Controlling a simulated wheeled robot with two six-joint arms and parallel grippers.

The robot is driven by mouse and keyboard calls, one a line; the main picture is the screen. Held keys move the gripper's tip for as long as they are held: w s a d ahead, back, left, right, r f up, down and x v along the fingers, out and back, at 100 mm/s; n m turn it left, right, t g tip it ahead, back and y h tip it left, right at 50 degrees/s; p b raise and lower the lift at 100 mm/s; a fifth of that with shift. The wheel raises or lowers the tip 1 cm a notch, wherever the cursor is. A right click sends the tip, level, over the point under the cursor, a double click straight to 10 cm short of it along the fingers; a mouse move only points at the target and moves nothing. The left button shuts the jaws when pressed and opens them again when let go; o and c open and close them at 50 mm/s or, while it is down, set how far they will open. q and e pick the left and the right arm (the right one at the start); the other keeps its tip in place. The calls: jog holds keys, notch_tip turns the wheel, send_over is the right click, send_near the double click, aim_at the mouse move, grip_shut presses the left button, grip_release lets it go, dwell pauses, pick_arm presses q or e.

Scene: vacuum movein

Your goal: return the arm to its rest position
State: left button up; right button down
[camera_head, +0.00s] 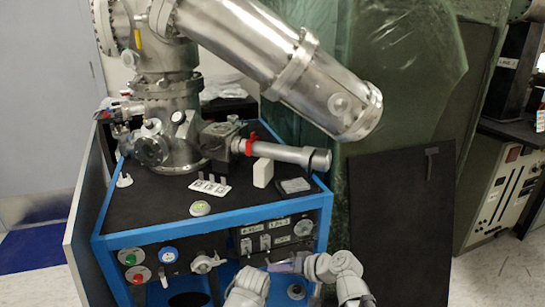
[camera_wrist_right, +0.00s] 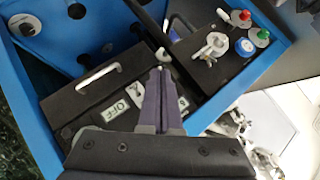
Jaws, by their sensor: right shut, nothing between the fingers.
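My right gripper (camera_head: 272,266) is in front of the lower right of the blue-framed cart's front panel in the head view, partly blended with the dark cart behind it. In the right wrist view the two dark purple fingers (camera_wrist_right: 160,78) lie together, shut with nothing between them. Behind them is a black switch panel (camera_wrist_right: 85,100) with a white handle and OFF labels. I cannot tell whether the fingertips touch it. My grey arm links show at the bottom of the head view. My left gripper is not visible.
The blue cart frame (camera_head: 205,226) carries a steel vacuum chamber (camera_head: 172,115) with a large cylinder reaching right. Its front panel has red and green knobs, a blue knob (camera_head: 168,255) and a silver valve handle (camera_head: 207,262).

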jog(key=s+d+f+n+g+h, duration=0.1)
jog(key=s+d+f+g+h, duration=0.15)
jog(key=s+f+h, duration=0.35)
jog(key=s+d+f+n+g+h, duration=0.15)
jog(key=s+f+g+h, duration=0.25)
jog(key=s, duration=0.4)
notch_tip(320, 180, up, 32)
jog(key=p, duration=3.1)
jog(key=shift+s+f+h, duration=0.2)
jog(key=shift+s+h, duration=0.1)
